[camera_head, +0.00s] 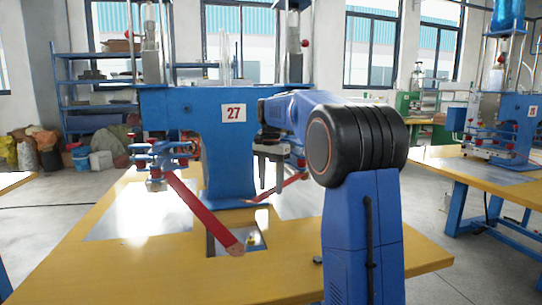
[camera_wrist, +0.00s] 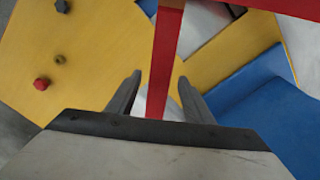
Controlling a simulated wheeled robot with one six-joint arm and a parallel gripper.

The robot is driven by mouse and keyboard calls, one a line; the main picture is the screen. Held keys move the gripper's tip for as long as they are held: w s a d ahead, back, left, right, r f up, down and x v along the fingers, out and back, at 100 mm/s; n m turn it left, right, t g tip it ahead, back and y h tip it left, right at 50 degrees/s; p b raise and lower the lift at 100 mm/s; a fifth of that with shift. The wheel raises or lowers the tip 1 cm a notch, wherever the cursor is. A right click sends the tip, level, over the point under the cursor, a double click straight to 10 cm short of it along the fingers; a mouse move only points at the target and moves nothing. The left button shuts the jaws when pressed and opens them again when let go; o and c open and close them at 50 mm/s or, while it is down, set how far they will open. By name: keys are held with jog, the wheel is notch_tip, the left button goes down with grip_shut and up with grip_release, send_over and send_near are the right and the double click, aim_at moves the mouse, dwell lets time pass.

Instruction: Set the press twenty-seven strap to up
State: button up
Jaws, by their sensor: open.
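The blue press (camera_head: 225,165) with the number 27 plate (camera_head: 233,113) stands on the yellow table. One red strap (camera_head: 203,211) slants down from its left head toward the opening at the table front. Another red strap (camera_head: 287,188) shows low on the right side, partly hidden behind my arm and gripper. My gripper (camera_head: 270,188) is open, with its fingers pointing down in front of the press's right side. In the wrist view, a red strap (camera_wrist: 163,60) runs between the spread fingers of my gripper (camera_wrist: 159,76); whether it touches them I cannot tell.
The yellow table (camera_head: 110,270) has a square opening (camera_head: 222,245) at its front. The wrist view shows a red knob (camera_wrist: 41,83) and a small dark knob (camera_wrist: 60,59) on a yellow surface. Another blue press (camera_head: 510,125) stands on a table at the right.

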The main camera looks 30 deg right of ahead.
aim_at(271, 190)
notch_tip(271, 190, up, 14)
jog(key=shift+r, duration=0.15)
dwell(0.3)
dwell(0.4)
jog(key=s+a+f+n+t, duration=0.1)
jog(key=s+a+f+n, duration=0.25)
jog(key=s+a, duration=0.4)
jog(key=s+a+f+n+t, duration=0.1)
jog(key=s+a+f+n, duration=0.25)
jog(key=s, duration=0.75)
jog(key=s+a+f+n+t, duration=0.1)
jog(key=s+a+f+n, duration=0.2)
jog(key=s+f, duration=0.7)
jog(key=s+a+f+n+t, duration=0.1)
jog(key=s+a+f+n, duration=0.2)
jog(key=s+f, duration=0.7)
notch_tip(271, 190, down, 2)
jog(key=shift+s+f+t, duration=0.25)
jog(key=shift+s+t, duration=0.05)
jog(key=shift+t, duration=0.1)
